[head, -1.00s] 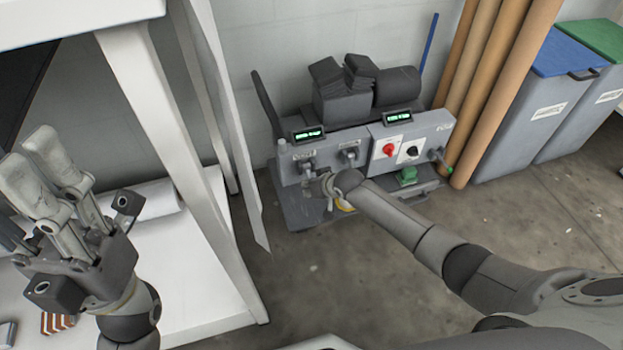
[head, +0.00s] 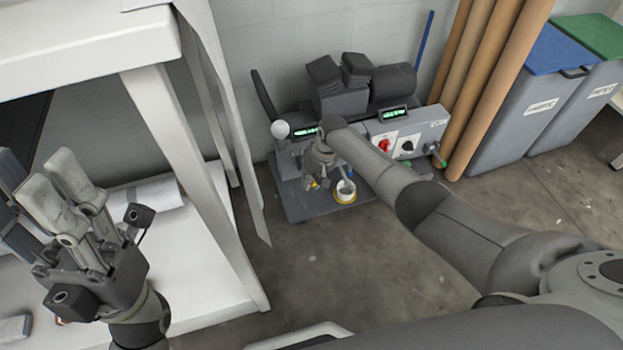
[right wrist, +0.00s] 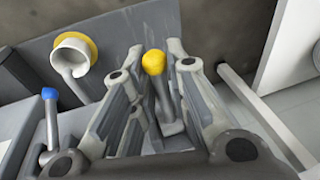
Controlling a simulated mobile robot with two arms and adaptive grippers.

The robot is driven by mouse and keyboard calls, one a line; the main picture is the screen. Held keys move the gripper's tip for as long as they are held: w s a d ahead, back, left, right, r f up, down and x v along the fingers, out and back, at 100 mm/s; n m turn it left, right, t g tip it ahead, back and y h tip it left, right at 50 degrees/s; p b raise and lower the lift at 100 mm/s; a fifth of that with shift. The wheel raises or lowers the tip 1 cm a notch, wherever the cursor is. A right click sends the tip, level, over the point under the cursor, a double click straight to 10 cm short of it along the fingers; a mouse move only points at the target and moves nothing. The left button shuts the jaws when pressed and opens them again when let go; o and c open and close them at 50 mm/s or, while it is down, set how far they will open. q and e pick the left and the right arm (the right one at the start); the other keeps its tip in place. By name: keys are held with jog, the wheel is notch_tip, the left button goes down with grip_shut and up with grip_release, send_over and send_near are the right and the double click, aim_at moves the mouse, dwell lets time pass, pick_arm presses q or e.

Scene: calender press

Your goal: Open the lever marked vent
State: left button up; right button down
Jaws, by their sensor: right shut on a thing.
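The press (head: 415,128), a grey machine with dark rollers, stands on the floor by the wall. My right gripper (head: 318,180) is at its front left, with my arm covering part of the panel. In the right wrist view my right gripper (right wrist: 150,95) has its fingers on both sides of a lever with a yellow knob (right wrist: 154,62) and is shut on it. A lever with a blue knob (right wrist: 49,94) stands to the left, apart from the fingers. No vent marking can be read. My left gripper (head: 60,195) points up at the left; its finger gap is unclear.
A white cup-shaped part with a yellow ring (head: 345,190) is at the press's base. A pale round thing (head: 279,129) shows beside the left display. Brown tubes (head: 492,75) and bins (head: 525,115) stand right; a white table frame (head: 190,170) stands left.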

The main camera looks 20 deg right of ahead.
jog(key=shift+a, duration=0.15)
jog(key=shift+r+g, duration=0.1)
jog(key=shift+g, duration=0.2)
jog(key=c, duration=1.4)
grip_release()
jog(key=shift+r, duration=0.1)
jog(key=v, duration=1.1)
jog(key=shift+r, duration=0.4)
jog(key=shift+s, duration=0.1)
